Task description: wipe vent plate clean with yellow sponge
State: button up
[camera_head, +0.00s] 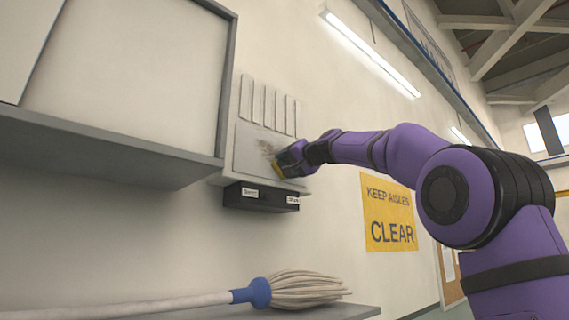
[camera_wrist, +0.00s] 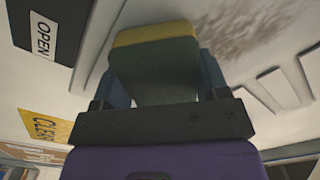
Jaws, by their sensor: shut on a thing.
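The vent plate (camera_head: 248,152) is a pale panel on the wall with a row of vertical slots above it. My gripper (camera_head: 287,164) is at the plate's lower right, just beside the smudge. It is shut on the yellow sponge (camera_wrist: 155,68), which has a yellow layer and a dark green layer. The sponge's far face is hidden, so I cannot tell whether it touches the plate.
A black box (camera_head: 260,198) with white labels sits under the plate. A grey shelf (camera_head: 100,146) juts out at the left. A mop (camera_head: 295,288) lies on a lower ledge. A yellow "KEEP AISLES CLEAR" sign (camera_head: 388,212) hangs at the right.

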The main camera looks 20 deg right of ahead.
aim_at(264, 153)
jog(key=shift+w+d, duration=0.3)
jog(key=shift+d, duration=0.6)
jog(key=shift+w+d, duration=0.3)
jog(key=shift+d, duration=0.6)
jog(key=shift+a, duration=0.1)
jog(key=shift+s+a, duration=0.25)
jog(key=shift+a, duration=0.65)
jog(key=shift+s+a, duration=0.25)
jog(key=shift+a, duration=0.65)
jog(key=shift+s+a, duration=0.25)
jog(key=shift+a, duration=0.65)
jog(key=shift+s+a, duration=0.55)
jog(key=shift+a, duration=0.95)
jog(key=shift+s+a, duration=0.6)
jog(key=shift+a, duration=0.85)
jog(key=shift+s+a, duration=0.55)
jog(key=shift+a, duration=0.95)
jog(key=shift+w+r, duration=0.15)
jog(key=shift+r, duration=1.05)
jog(key=shift+w+d, duration=0.3)
jog(key=shift+d, duration=0.65)
jog(key=shift+w+d, duration=0.25)
jog(key=shift+d, duration=0.65)
